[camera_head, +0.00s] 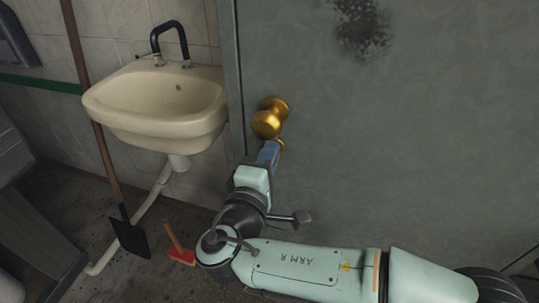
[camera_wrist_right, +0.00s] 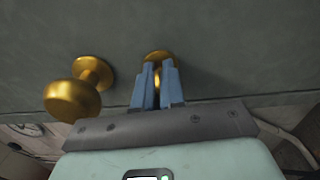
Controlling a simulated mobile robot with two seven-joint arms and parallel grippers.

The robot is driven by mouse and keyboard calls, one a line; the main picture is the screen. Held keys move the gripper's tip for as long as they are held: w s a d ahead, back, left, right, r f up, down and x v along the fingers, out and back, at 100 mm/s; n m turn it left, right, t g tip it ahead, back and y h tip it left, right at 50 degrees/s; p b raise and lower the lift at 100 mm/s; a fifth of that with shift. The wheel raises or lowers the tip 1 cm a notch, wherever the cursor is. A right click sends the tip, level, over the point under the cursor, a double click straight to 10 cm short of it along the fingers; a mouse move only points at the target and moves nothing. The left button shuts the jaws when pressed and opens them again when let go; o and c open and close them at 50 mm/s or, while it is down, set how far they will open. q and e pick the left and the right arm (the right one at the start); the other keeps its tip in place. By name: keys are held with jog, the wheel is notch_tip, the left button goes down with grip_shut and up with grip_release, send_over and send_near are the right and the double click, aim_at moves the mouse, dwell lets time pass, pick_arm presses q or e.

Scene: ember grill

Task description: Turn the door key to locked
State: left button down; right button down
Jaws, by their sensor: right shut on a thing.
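The grey door (camera_head: 400,120) fills the right of the head view. A round brass knob (camera_head: 268,120) sticks out near its left edge; it also shows at the left in the right wrist view (camera_wrist_right: 73,98). The brass key (camera_head: 280,144) is just below the knob in the head view. In the right wrist view the key (camera_wrist_right: 158,56) shows behind and between the blue fingers. My right gripper (camera_wrist_right: 157,75) is shut on the key, with its fingers toward the door. The fingers hide much of the key, so its turn angle is hard to tell. My left gripper is not in view.
A cream sink (camera_head: 155,110) with a black tap hangs on the tiled wall left of the door. A long-handled shovel (camera_head: 130,237) leans there. A red-headed tool (camera_head: 181,256) is on the floor near my right arm.

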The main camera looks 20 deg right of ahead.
jog(key=shift+m, duration=0.5)
jog(key=c, duration=1.3)
grip_release()
jog(key=shift+s, duration=0.1)
